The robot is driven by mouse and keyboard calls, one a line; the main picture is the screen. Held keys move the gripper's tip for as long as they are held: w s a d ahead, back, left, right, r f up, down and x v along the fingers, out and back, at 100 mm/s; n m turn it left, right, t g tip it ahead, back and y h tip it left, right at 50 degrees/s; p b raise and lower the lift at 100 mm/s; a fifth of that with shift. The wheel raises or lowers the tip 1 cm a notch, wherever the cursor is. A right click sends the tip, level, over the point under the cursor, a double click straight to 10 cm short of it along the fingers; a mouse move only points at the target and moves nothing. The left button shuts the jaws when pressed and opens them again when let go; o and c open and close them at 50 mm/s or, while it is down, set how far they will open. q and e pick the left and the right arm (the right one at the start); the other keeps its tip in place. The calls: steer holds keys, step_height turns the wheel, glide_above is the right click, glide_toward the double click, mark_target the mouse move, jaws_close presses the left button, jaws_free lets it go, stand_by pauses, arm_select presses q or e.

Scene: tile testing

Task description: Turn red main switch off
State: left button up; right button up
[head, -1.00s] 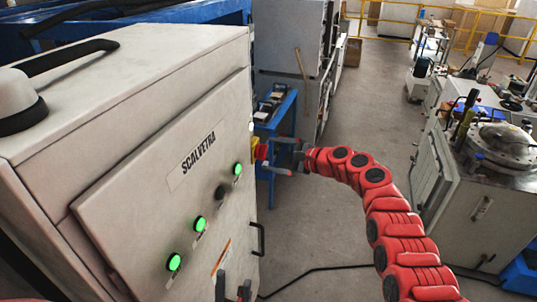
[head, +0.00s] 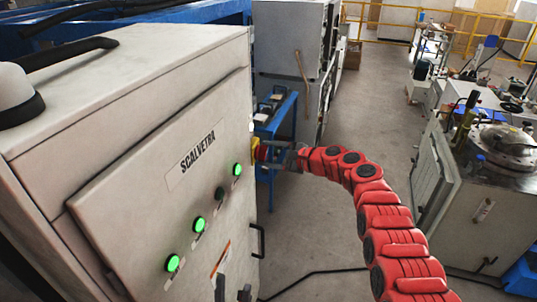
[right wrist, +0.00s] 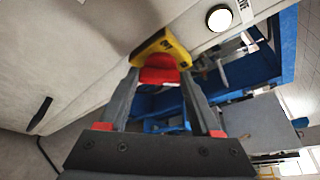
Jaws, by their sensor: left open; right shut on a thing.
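The red main switch (head: 263,151) is a red knob on a yellow plate (head: 254,142) at the far side edge of the grey SCALVETRA cabinet (head: 130,160). In the right wrist view the red knob (right wrist: 158,72) sits under the yellow plate (right wrist: 166,45), between the two grey fingers. My right gripper (head: 278,155) comes from the right and is shut on the knob. It also shows in the right wrist view (right wrist: 159,80). The knob's exact angle is hard to tell. My left gripper (head: 232,289) is open and empty at the bottom, in front of the cabinet door.
Several green lit buttons (head: 199,224) and a dark one (head: 220,193) line the cabinet door, with a black handle (head: 258,241) at its edge. A blue table (head: 283,113) stands behind the switch.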

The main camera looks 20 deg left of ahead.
steer(key=c, duration=0.5)
steer(key=shift+f+n+t+y+b, duration=0.3)
steer(key=shift+n+y+b, duration=0.65)
steer(key=shift+n+b, duration=2.8)
steer(key=shift+f+n+t+y+b, duration=0.3)
steer(key=shift+n+y+b, duration=1.15)
steer(key=shift+b, duration=4.15)
steer(key=shift+f+n+t+y+b, duration=0.1)
steer(key=shift+n+t+y+b, duration=0.4)
steer(key=shift+n+b, duration=3.45)
steer(key=shift+r+m+b, duration=0.1)
steer(key=shift+m+b, duration=0.35)
steer(key=shift+b, duration=0.3)
steer(key=o, duration=1.4)
